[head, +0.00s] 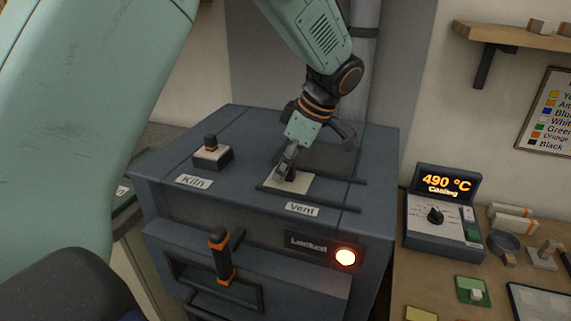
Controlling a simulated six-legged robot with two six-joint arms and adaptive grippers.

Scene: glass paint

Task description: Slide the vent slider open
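The vent slider (298,183) is a pale plate between two dark rails on top of the blue-grey kiln (240,150). A label reading "Vent" (302,209) is in front of it. My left gripper (287,174) points down at the slider from above, with its fingers at the small dark knob on the plate. The fingers and wrist hide most of the knob, and I cannot tell whether they are closed on it. My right gripper is not in view.
A small switch box (212,155) sits left on the kiln top by a "Kiln" label. The front has an orange-banded handle (222,257) and a lit "Locked" lamp (345,257). A controller (441,215) reading 490 °C, Cooling, stands on the wooden bench at right.

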